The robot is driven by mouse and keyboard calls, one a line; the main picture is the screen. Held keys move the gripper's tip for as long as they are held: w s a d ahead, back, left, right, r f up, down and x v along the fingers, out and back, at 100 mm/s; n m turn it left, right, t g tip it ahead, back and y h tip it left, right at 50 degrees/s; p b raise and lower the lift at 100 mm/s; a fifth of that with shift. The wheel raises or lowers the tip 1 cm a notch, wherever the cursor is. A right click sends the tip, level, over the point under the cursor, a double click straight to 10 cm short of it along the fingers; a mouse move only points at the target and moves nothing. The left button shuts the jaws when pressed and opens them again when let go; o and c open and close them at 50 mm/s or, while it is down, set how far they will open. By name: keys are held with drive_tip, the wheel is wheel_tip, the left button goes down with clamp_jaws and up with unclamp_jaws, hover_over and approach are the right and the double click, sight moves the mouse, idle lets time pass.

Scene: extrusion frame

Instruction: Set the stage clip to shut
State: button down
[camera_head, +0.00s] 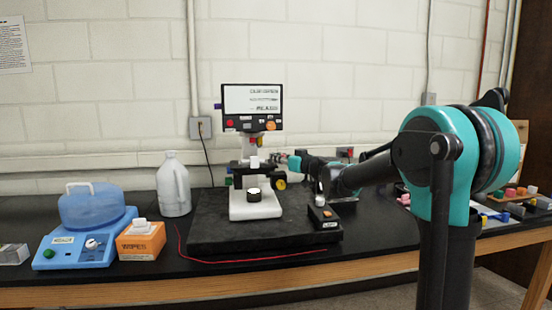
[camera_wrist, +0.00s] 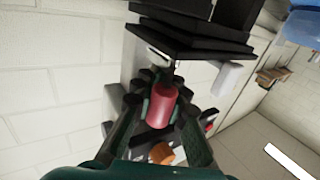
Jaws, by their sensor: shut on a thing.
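My gripper (camera_head: 285,160) reaches in from the right at the microscope's right side, about stage height. In the wrist view my gripper (camera_wrist: 162,100) is closed around a red cylindrical part (camera_wrist: 160,105), between its two dark fingers. I cannot tell whether this red part is the stage clip's handle. An orange part (camera_wrist: 161,153) lies just below it in that view. The clip itself is too small or hidden to make out, so its position cannot be read.
A black box (camera_head: 323,217) with an orange button stands right of the microscope. A red cord (camera_head: 240,261) runs along the slab's front. A white jug (camera_head: 174,185), an orange wipes box (camera_head: 140,241) and a blue device (camera_head: 80,243) stand to the left.

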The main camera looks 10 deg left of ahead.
drive_tip(key=n+g+y, duration=0.1)
drive_tip(key=g, duration=0.1)
drive_tip(key=n+g+y, duration=0.1)
drive_tip(key=n+g, duration=0.1)
drive_tip(key=n+g+y, duration=0.1)
drive_tip(key=g, duration=0.1)
drive_tip(key=shift+w+n+y, duration=0.3)
drive_tip(key=n+g, duration=0.1)
drive_tip(key=g, duration=0.1)
drive_tip(key=n+g, duration=0.1)
drive_tip(key=g, duration=0.1)
drive_tip(key=n+g, duration=0.2)
drive_tip(key=shift+a+g+y, duration=0.25)
drive_tip(key=shift+g+y, duration=0.15)
drive_tip(key=shift+n+g, duration=0.4)
drive_tip(key=c, duration=1.6)
unclamp_jaws()
drive_tip(key=d, duration=0.8)
drive_tip(key=w+d, duration=0.1)
drive_tip(key=d, duration=0.3)
drive_tip(key=shift+w, duration=0.1)
